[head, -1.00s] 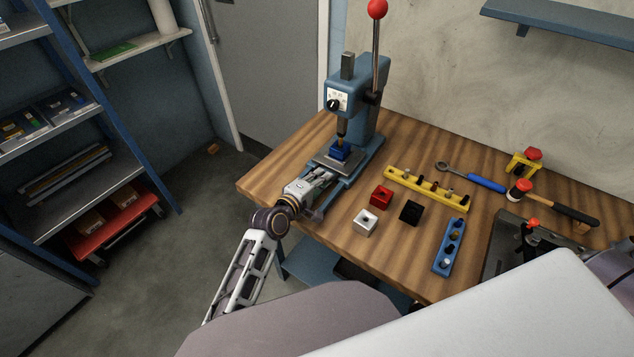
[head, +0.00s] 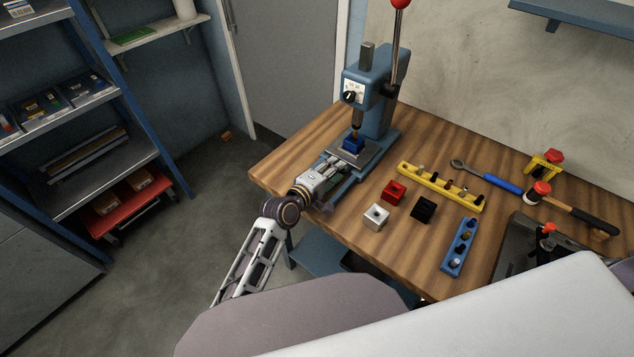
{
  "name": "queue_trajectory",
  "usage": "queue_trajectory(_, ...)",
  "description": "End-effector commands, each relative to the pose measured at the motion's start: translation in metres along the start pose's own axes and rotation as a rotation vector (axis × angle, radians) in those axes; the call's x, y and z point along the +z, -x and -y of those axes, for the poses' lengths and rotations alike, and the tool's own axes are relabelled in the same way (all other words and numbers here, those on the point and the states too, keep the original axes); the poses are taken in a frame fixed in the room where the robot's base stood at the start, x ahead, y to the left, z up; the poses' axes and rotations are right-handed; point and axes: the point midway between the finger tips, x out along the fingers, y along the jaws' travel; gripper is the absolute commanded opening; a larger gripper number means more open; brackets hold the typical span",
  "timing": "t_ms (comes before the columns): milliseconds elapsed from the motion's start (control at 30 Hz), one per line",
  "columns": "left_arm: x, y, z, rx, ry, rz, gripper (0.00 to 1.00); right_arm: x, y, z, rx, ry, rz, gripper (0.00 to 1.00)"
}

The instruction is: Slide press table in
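The blue arbor press (head: 373,88) stands on the wooden workbench, with a red-knobbed lever rising at its right. Its grey sliding table (head: 364,156) lies below the ram and bears a blue block (head: 353,146) with a brass-coloured piece on top, under the ram. My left gripper (head: 338,163) is at the front of the press table, its fingers reaching to the table's near edge. The fingertips are small and partly hidden, so I cannot tell whether they hold anything. My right gripper does not show.
On the bench (head: 290,160) right of the press are a red block (head: 393,191), a white block (head: 376,216), a black block (head: 422,208), a yellow rack (head: 440,187), a blue rack (head: 459,247), a wrench (head: 487,177) and a hammer (head: 572,212). A shelf unit (head: 110,170) stands left.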

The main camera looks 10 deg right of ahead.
Motion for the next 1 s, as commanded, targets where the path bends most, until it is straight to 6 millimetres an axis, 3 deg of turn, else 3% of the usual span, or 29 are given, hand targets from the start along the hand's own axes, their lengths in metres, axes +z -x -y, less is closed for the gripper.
queue_trajectory(1000,0.0,0.097,0.001,-0.001,-0.001,0.0,0.31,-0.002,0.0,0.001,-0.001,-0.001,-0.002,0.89)
